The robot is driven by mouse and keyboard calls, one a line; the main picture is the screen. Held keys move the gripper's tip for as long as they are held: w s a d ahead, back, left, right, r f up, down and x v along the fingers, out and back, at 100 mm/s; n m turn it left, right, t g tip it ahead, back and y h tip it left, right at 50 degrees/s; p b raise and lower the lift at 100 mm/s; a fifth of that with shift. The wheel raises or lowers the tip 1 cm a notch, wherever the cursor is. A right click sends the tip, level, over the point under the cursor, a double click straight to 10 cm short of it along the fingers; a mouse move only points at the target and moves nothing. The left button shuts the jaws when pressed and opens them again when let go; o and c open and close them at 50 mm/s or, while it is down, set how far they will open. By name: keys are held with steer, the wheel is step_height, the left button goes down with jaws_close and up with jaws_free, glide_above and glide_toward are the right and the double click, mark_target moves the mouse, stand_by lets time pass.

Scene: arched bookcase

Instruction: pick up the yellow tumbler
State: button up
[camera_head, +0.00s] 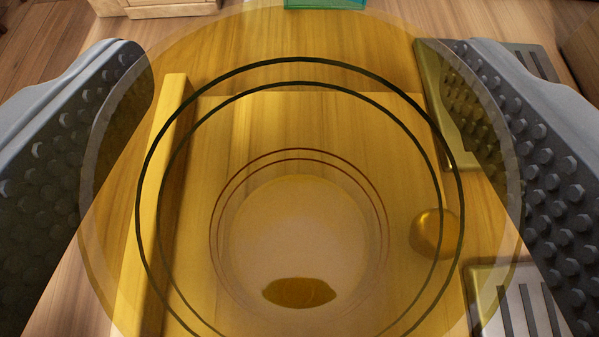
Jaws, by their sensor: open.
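The yellow tumbler (300,120) is see-through, with dark rings around its wall and thinner reddish rings near its base. I look down into it from above, and it fills the middle of the view. My gripper (315,165) is open, with one studded grey finger at the left and one at the right. The tumbler lies between the two fingers, and its rim overlaps their inner edges in the picture. I cannot tell whether either finger touches it. The lower edge of the tumbler is cut off by the frame.
A wooden floor or board shows through and around the tumbler. A wooden piece (155,8) is at the top left, and a teal object (325,3) is at the top edge. A slotted metal piece (520,300) lies at the lower right, with another slotted dark piece (535,62) above.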

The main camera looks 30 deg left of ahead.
mark_target(296, 201)
steer(key=c, duration=1.2)
steer(key=shift+o, duration=0.2)
steer(key=shift+r, duration=0.1)
steer(key=shift+r, duration=0.55)
step_height(296, 201, up, 3)
steer(key=shift+f+p, duration=0.15)
steer(key=shift+p, duration=0.5)
steer(key=s+d+b, duration=0.1)
steer(key=s+d, duration=0.8)
steer(key=d, duration=0.1)
steer(key=shift+s+r, duration=0.15)
steer(key=shift+r, duration=0.15)
steer(key=s+d+b, duration=0.1)
steer(key=b, duration=0.5)
steer(key=shift+s+d+r, duration=0.15)
steer(key=shift+s+d, duration=0.1)
steer(key=shift+d, duration=0.05)
